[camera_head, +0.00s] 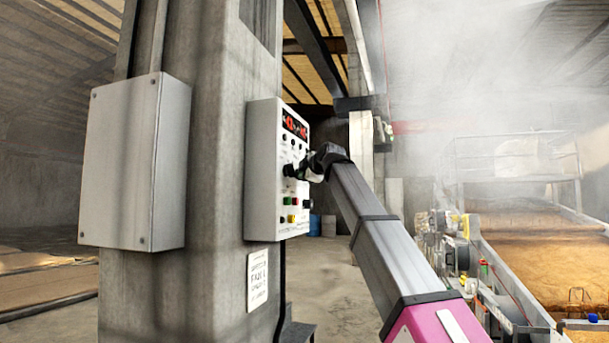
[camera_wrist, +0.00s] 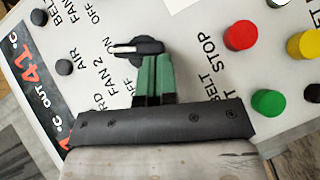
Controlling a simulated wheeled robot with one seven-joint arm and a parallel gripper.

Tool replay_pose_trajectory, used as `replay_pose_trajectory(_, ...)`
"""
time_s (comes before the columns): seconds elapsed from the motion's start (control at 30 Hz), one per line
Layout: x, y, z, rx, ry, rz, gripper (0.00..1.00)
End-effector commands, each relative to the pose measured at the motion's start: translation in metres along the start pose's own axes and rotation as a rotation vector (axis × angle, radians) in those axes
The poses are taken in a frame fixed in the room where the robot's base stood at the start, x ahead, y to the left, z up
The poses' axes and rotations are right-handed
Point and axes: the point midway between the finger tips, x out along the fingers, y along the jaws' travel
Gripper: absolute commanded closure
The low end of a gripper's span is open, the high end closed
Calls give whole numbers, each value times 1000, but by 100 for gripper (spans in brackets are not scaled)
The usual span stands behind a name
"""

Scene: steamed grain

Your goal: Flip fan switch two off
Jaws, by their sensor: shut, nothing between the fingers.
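The white control panel (camera_head: 263,190) hangs on the concrete column in the head view. My gripper (camera_wrist: 153,62) has its green fingers shut together with nothing between them. The fingertips are right at the knob, overlapping its edge in the wrist view; I cannot tell whether they touch it. In the head view my gripper (camera_head: 297,171) is against the panel face and hides part of the knob there.
A red button (camera_wrist: 241,35), a green button (camera_wrist: 270,103) and a yellow button (camera_wrist: 303,44) stand out near my gripper. Two smaller black knobs are on the left of the wrist view. A grey box (camera_head: 135,165) is on the column. Steam hangs over the grain bed (camera_head: 545,265).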

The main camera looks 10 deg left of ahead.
Motion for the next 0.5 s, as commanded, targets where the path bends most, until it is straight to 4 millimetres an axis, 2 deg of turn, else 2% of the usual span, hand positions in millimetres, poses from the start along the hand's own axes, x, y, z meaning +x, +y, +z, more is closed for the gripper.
replay_pose_trajectory(0.2, 3, -10, 4, -144, 0, 144, 100)
replay_pose_trajectory(0.5, 8, -13, 9, -313, -1, 315, 100)
